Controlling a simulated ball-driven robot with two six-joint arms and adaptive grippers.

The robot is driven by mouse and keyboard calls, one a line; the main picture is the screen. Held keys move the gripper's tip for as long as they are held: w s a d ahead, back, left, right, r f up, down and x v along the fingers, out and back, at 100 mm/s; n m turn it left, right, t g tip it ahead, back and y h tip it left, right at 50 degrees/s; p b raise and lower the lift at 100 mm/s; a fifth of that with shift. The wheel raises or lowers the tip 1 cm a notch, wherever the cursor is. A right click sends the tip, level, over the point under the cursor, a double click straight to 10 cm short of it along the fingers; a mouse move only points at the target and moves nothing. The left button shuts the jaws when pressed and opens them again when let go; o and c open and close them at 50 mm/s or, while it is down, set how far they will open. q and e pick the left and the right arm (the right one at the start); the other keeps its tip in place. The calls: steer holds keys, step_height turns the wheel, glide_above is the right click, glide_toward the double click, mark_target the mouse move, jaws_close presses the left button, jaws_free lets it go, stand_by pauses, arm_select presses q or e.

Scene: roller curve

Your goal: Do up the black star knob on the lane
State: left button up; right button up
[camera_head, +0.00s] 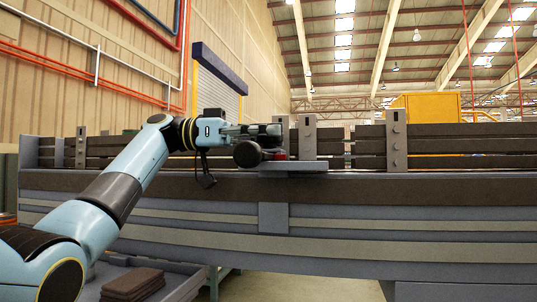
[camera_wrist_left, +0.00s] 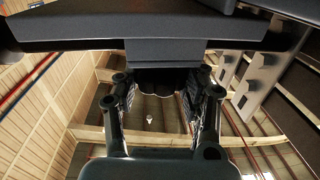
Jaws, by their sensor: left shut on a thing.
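My left gripper (camera_head: 262,130) reaches in from the left at the near side of the lane (camera_head: 400,186). Its fingertips are beside a grey upright bracket (camera_head: 307,137). In the left wrist view the two fingers of my left gripper (camera_wrist_left: 163,92) stand either side of a dark block-like piece, which I take as the black star knob (camera_wrist_left: 160,76). They are shut on it. It sits against a grey part (camera_wrist_left: 165,50). The fingers hide much of the knob, so its lobes and how far it is turned cannot be told. My right gripper is not in view.
Just below the gripper are a dark round end (camera_head: 247,154), a small red piece (camera_head: 276,155) and a flat grey plate (camera_head: 300,166). Another grey bracket (camera_head: 396,140) stands farther right. A tray with dark folded items (camera_head: 132,284) is low at left.

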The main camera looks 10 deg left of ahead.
arm_select(q)
steer(key=shift+r+m+g+b, duration=0.2)
steer(key=shift+m+g+b, duration=0.35)
steer(key=shift+g, duration=0.35)
steer(key=shift+r, duration=0.1)
steer(key=o, duration=1.2)
steer(key=shift+f, duration=0.2)
steer(key=a, duration=1.2)
steer(key=shift+w, duration=0.1)
steer(key=shift+r, duration=0.1)
